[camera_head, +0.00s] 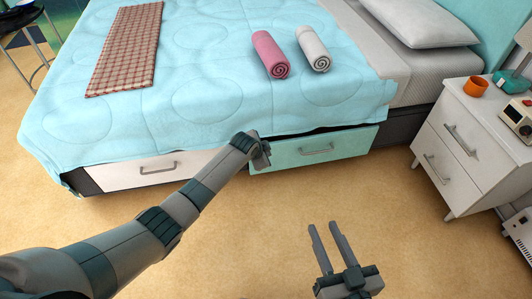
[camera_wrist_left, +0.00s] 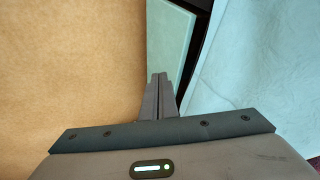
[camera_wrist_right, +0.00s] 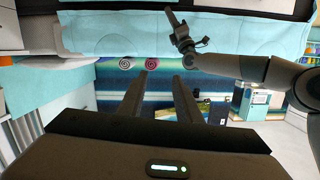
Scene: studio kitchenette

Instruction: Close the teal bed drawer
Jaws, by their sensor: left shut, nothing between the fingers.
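The teal bed drawer (camera_head: 330,147) is in the bed's side, with a grey bar handle (camera_head: 316,151) on its front. It stands out a little from the bed frame, with a dark gap above its top edge. My left gripper (camera_head: 264,156) is shut and empty at the left end of the drawer front. In the left wrist view its closed fingers (camera_wrist_left: 159,82) overlap the teal front (camera_wrist_left: 172,40); I cannot tell whether they touch it. My right gripper (camera_head: 321,226) is open and empty over the floor in front of the bed, also in the right wrist view (camera_wrist_right: 159,75).
A white drawer (camera_head: 120,175) is left of the teal one. A white nightstand (camera_head: 462,130) stands to the right. The blue quilt (camera_head: 205,95) hangs over the bed's edge, above the drawers. The floor (camera_head: 400,235) between bed and nightstand is clear.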

